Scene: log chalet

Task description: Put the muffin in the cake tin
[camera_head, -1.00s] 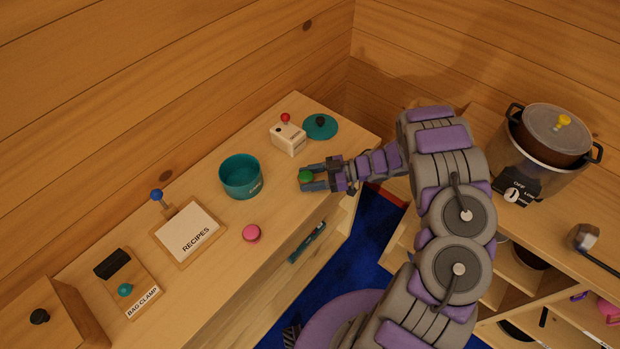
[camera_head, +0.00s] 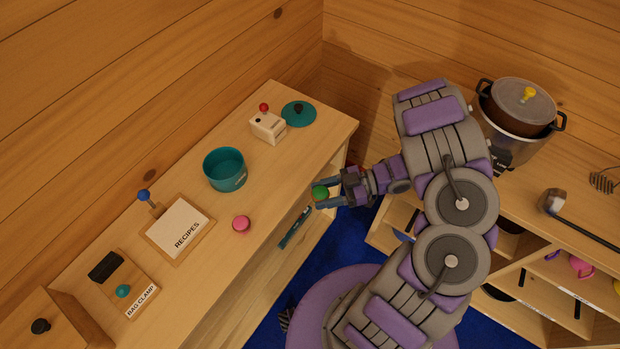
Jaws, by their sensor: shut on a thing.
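The teal cake tin (camera_head: 224,175) stands open on the wooden counter, with a small label on its side. My gripper (camera_head: 322,193) is shut on a small round green thing (camera_head: 320,193), to the right of the tin and by the counter's front edge. The gripper is apart from the tin. A small round pink thing (camera_head: 241,224) lies on the counter in front of the tin. I cannot tell for sure whether the green or the pink thing is the muffin. The tin's inside looks empty from here, but its near floor is hidden.
A teal lid (camera_head: 298,115) with a dark knob lies behind a white box (camera_head: 268,127) with a red knob. A recipes board (camera_head: 179,229) and a bag clamp board (camera_head: 125,283) lie left. A pot (camera_head: 520,105) stands right. Counter between tin and front edge is mostly clear.

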